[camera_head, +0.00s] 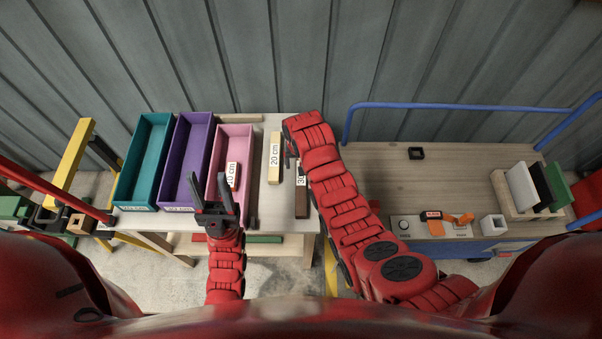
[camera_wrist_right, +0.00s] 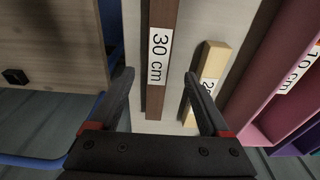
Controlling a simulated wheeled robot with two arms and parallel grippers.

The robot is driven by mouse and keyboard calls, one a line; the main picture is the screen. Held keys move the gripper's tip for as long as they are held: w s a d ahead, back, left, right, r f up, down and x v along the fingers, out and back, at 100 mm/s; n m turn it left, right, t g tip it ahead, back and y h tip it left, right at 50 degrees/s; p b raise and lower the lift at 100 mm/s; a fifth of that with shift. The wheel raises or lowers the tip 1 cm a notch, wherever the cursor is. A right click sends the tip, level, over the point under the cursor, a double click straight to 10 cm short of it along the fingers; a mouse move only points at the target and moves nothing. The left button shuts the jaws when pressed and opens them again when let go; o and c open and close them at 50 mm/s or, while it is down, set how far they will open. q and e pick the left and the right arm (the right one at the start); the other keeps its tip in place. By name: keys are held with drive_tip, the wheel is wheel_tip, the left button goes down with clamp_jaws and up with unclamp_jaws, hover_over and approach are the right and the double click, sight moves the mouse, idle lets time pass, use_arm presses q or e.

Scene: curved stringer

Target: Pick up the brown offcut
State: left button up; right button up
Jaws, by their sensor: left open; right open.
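The brown offcut is a dark brown bar labelled "30 cm" (camera_wrist_right: 158,25). It lies on the pale table in the right wrist view. In the head view its near part (camera_head: 302,204) shows beside my right arm, which hides the rest. My right gripper (camera_wrist_right: 158,78) is open and empty, with its fingers on either side of the bar in that view. I cannot tell how high above the bar it is. My left gripper (camera_head: 214,195) is open and empty by the near end of the pink bin.
A pale yellow bar (camera_head: 274,158) lies left of the brown offcut, close to one right finger in the wrist view. Teal (camera_head: 140,165), purple (camera_head: 187,160) and pink (camera_head: 235,131) bins stand at the left. A wooden-topped cart (camera_head: 450,178) with blue rails stands right.

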drive_tip(key=shift+f+p, duration=0.35)
drive_tip(key=shift+p, duration=0.2)
wheel_tip(320, 180, down, 3)
drive_tip(key=shift+s+d+r+p, duration=0.1)
drive_tip(key=shift+d+r+p, duration=0.1)
drive_tip(key=shift+p, duration=0.5)
drive_tip(key=shift+f, duration=0.95)
clamp_jaws()
